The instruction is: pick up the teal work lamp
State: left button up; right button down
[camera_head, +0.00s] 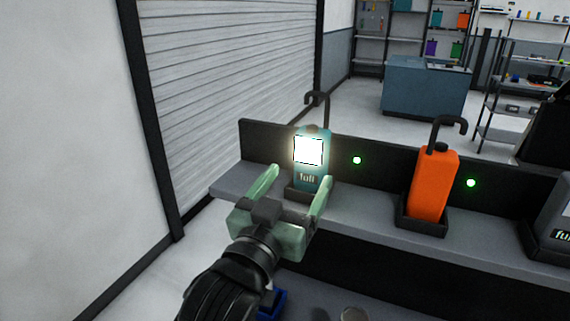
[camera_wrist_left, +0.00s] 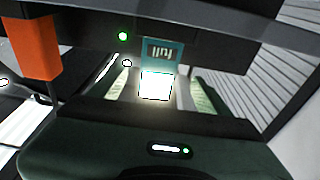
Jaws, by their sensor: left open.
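The teal work lamp (camera_head: 314,177) stands upright in a dark holder on a grey shelf, with a black hook on top and its square light panel lit. Its front reads "full". My left gripper (camera_head: 293,181) is open in front of the lamp and a little below its light panel. In the left wrist view, the lamp (camera_wrist_left: 161,54) shows upside down between the two pale green fingers (camera_wrist_left: 160,92). I cannot tell whether either finger touches it. My right gripper is in neither view.
An orange lamp (camera_head: 434,185) stands in its own holder to the right on the shelf (camera_head: 350,212). A grey device (camera_head: 553,228) stands at the right edge. A dark back panel (camera_head: 382,165) with green lights runs behind them. A roller shutter (camera_head: 230,70) is at left.

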aim_at(308, 164)
pick_arm(q)
jog(key=p+x, duration=0.3)
jog(key=x, duration=0.4)
jog(key=shift+d+r, duration=0.1)
jog(key=shift+w+d, duration=0.15)
jog(key=shift+w, duration=0.2)
grip_shut()
